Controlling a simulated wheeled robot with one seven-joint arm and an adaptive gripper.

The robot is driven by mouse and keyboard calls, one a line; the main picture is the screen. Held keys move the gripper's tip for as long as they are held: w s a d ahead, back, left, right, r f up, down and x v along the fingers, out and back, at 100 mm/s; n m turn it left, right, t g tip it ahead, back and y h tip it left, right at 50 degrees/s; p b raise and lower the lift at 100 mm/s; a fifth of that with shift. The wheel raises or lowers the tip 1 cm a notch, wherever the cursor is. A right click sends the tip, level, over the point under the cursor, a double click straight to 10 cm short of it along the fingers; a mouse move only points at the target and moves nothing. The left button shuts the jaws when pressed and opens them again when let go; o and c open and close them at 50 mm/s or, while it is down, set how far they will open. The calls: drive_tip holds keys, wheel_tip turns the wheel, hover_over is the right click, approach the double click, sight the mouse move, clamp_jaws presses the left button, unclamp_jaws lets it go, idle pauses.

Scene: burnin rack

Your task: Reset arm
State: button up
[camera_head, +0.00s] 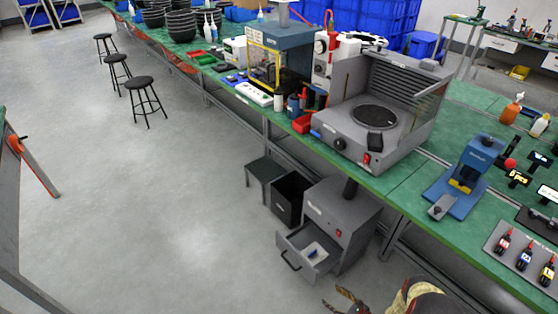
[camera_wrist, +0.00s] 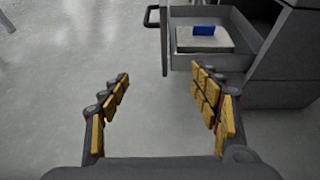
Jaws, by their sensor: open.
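My gripper shows in the wrist view (camera_wrist: 160,110), open and empty, with its yellow-padded fingers spread above the grey floor. It is apart from the open drawer (camera_wrist: 248,62), which lies ahead and to the right in that view. In the head view a gripper finger (camera_head: 345,296) and part of my arm show at the bottom edge. The drawer also shows in the head view (camera_head: 296,268), pulled out of a grey cabinet (camera_head: 345,222) under the bench. A pale block with a blue piece (camera_wrist: 203,31) on it lies inside the drawer.
A green-topped bench (camera_head: 405,178) runs diagonally, carrying a grey machine with a round plate (camera_head: 345,146) and a blue press (camera_head: 464,190). A black bin (camera_head: 287,207) stands beside the cabinet. Stools (camera_head: 140,83) stand further back.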

drive_tip(key=s+a+r+n+g+y, duration=0.3)
drive_tip(key=s+a+r+n+g, duration=0.15)
drive_tip(key=s+a, duration=0.4)
drive_tip(key=s+d+r+n+g+h+p, duration=0.1)
drive_tip(key=s+d+r+n+g+h, duration=0.3)
drive_tip(key=r, duration=1.1)
drive_tip(key=d+r+n+g+p, duration=0.15)
drive_tip(key=r+n, duration=0.45)
drive_tip(key=r, duration=0.9)
drive_tip(key=s+d+r+n+g+h, duration=0.15)
drive_tip(key=r+n+g, duration=0.35)
drive_tip(key=r, duration=1)
drive_tip(key=s+a+r+n+t+h+p, duration=0.1)
drive_tip(key=s+r+n+t+h, duration=0.1)
drive_tip(key=r, duration=0.9)
drive_tip(key=s+a+r+n+t+h+p, duration=0.1)
drive_tip(key=s+a+r+n+t+h, duration=0.1)
drive_tip(key=r, duration=1)
drive_tip(key=s+a+r+n+t+h+p, duration=0.1)
drive_tip(key=s+r+n+t, duration=0.3)
drive_tip(key=r, duration=0.7)
drive_tip(key=shift+s+a+r+t+h+p, duration=0.4)
drive_tip(key=shift+s+t+h+p, duration=0.2)
drive_tip(key=shift+s+t, duration=0.55)
drive_tip(key=shift+n, duration=0.25)
drive_tip(key=shift+c, duration=0.5)
